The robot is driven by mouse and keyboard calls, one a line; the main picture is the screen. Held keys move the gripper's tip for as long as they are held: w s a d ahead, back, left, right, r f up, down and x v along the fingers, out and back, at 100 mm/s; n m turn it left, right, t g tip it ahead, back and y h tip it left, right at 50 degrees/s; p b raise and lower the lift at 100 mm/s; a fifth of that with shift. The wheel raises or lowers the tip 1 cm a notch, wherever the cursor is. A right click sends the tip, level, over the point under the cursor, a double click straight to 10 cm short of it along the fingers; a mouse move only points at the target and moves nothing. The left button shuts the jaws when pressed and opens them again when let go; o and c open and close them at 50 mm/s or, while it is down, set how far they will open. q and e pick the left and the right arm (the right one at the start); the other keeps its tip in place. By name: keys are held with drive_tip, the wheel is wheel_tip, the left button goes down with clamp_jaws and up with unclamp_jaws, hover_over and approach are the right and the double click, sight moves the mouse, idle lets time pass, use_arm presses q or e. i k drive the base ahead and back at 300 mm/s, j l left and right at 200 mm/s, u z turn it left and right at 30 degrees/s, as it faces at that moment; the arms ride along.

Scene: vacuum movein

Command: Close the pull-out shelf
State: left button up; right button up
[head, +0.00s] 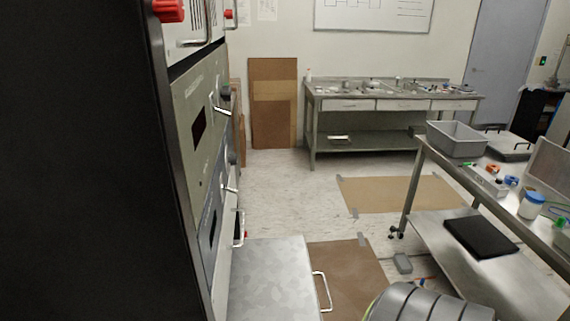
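The pull-out shelf (272,276) is a flat, bare, mottled grey metal plate at the bottom centre of the head view. It sticks out to the right from the lower part of the tall equipment rack (196,125) on the left. A light metal handle (322,291) is on its outer right edge. The shelf's near end is cut off by the bottom of the picture. Neither my left nor my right gripper is in view.
A steel cart (470,183) with a grey bin (457,139) stands at right. A workbench (388,96) is at the back wall. Brown floor sheets (350,271) lie beyond the shelf. A rounded grey banded form shows at the bottom; I cannot tell what it is.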

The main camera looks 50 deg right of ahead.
sight(272, 279)
drive_tip(key=k+l+z, duration=0.15)
drive_tip(key=l+z, duration=0.2)
drive_tip(key=k+l+z, duration=0.1)
drive_tip(key=l+z, duration=0.65)
drive_tip(key=l, duration=0.2)
